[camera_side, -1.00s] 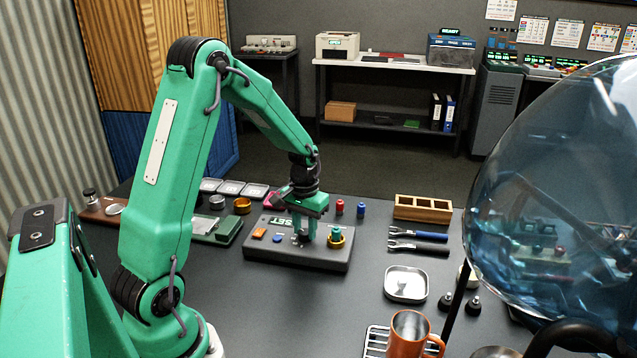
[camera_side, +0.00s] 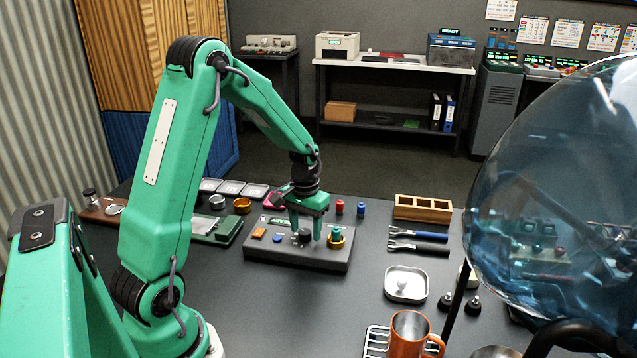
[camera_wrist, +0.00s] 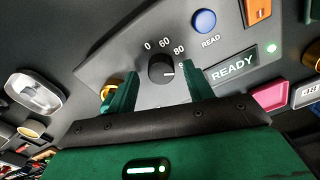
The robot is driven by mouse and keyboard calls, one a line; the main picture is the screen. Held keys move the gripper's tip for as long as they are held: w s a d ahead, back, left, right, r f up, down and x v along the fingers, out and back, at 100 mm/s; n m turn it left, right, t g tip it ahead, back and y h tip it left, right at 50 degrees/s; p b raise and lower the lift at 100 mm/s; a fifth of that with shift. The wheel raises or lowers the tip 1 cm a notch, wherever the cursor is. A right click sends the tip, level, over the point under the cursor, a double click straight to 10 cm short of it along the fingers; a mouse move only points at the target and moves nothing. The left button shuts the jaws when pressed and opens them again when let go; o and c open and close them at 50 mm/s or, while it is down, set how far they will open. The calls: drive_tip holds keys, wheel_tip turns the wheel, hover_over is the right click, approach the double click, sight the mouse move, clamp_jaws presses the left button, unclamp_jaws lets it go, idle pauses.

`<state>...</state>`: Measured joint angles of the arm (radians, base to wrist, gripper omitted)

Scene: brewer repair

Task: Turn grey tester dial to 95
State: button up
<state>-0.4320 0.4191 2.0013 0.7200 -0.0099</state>
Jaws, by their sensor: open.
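The grey tester (camera_side: 285,254) stands on the dark table in the side view. Its dark dial (camera_wrist: 162,68) shows in the wrist view, with 0, 60 and 80 printed around it. Its white pointer line is turned right, toward a last mark partly hidden by a finger, where only a 9 shows. My gripper (camera_wrist: 160,70) is open, with one green finger on each side of the dial and gaps between. The tester's display (camera_wrist: 233,67) reads READY, and a green lamp (camera_wrist: 271,49) is lit beside it.
A blue READ button (camera_wrist: 204,21) and an orange switch (camera_wrist: 257,10) are on the tester. A brass-ringed green knob (camera_side: 336,238) is close to my fingers.

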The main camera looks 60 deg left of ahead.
sight(307, 233)
drive_tip(key=shift+r, duration=3.8)
drive_tip(key=s+d+r+m+t, duration=0.5)
drive_tip(key=s+d+r, duration=0.7)
drive_tip(key=s+d, duration=0.3)
drive_tip(key=shift+d+t, duration=0.3)
drive_tip(key=shift+d, duration=0.8)
